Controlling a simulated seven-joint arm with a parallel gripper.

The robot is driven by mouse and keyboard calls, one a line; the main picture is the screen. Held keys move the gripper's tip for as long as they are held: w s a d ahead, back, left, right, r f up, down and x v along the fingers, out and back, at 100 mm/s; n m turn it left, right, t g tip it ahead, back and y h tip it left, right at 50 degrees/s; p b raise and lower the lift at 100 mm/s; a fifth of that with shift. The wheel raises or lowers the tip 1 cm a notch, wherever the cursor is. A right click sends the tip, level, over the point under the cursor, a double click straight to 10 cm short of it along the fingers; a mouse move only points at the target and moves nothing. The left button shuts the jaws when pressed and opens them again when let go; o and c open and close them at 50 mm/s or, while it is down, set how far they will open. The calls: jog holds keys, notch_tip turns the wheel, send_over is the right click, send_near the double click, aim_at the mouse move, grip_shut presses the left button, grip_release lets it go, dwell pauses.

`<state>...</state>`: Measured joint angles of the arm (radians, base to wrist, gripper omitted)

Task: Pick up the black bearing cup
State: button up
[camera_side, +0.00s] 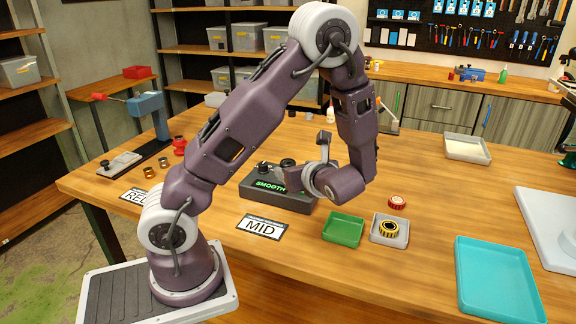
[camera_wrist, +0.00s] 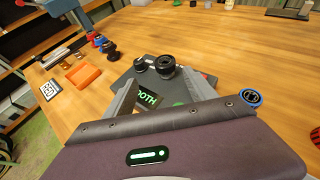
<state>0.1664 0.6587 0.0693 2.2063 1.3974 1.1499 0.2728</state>
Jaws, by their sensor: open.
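What looks like the black bearing cup (camera_wrist: 165,66) is a dark round ring on top of the dark box marked SMOOTH (camera_wrist: 150,98). In the side view the black round piece (camera_side: 288,163) sits on that box (camera_side: 280,196), partly beside my gripper. My gripper (camera_side: 289,178) is open and low over the box, pointing toward the piece. In the wrist view the two fingers of my gripper (camera_wrist: 162,90) are spread, with the black ring just beyond their tips and apart from them. The gripper body hides part of the box.
A smaller black knob (camera_wrist: 139,65) stands left of the ring on the box. A green tray (camera_side: 343,229), a grey tray (camera_side: 375,238) with a yellow-black ring, and a MID card (camera_side: 262,227) lie nearby. A teal tray (camera_side: 497,280) lies at right.

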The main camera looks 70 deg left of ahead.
aim_at(289, 164)
jog(key=shift+m, duration=0.3)
jog(key=x, duration=0.5)
jog(key=w+x, duration=0.1)
jog(key=x, duration=0.1)
jog(key=shift+a, duration=0.25)
grip_shut()
notch_tip(289, 164, up, 10)
